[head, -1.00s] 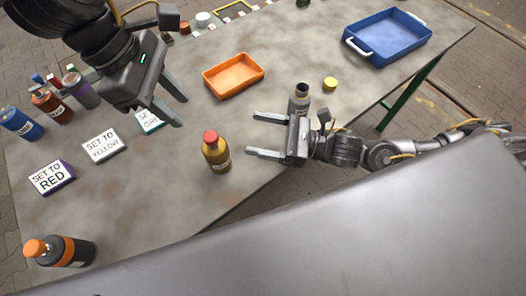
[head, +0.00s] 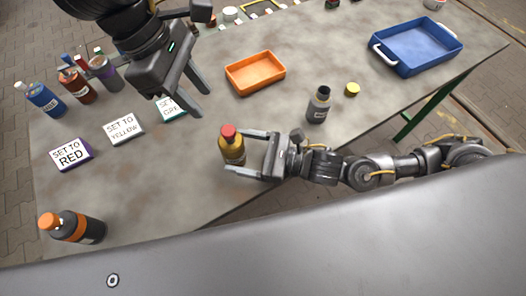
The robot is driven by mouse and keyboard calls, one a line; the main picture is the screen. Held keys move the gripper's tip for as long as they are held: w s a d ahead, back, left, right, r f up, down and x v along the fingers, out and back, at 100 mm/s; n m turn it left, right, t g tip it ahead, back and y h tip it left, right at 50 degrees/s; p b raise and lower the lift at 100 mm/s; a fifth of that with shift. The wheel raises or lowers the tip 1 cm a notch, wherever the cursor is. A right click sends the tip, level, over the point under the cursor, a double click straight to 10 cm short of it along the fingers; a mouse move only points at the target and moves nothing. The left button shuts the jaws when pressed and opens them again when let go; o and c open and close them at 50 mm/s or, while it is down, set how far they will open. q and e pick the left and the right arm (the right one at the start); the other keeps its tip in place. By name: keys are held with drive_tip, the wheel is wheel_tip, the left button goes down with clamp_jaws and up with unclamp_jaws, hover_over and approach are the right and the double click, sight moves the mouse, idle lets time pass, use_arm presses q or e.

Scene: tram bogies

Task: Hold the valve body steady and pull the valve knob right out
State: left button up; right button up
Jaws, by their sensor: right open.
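I cannot make out a valve body or a valve knob in the head view. A yellow bottle with a red cap (head: 233,148) stands upright on the table. My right gripper (head: 236,152) is open, with its fingers reaching to either side of this bottle; I cannot tell whether they touch it. My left gripper (head: 204,102) is higher in the picture, above the table, with its fingers apart and nothing seen between them. It partly hides a teal-edged sign (head: 168,107).
An orange tray (head: 254,74), a grey bottle (head: 319,104), a yellow lid (head: 352,89) and a blue tray (head: 416,48) stand on the table. Signs for red (head: 71,154) and yellow (head: 123,128) lie left. A dark orange-capped bottle (head: 72,227) stands at lower left.

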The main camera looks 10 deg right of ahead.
drive_tip(key=shift+x, duration=1.35)
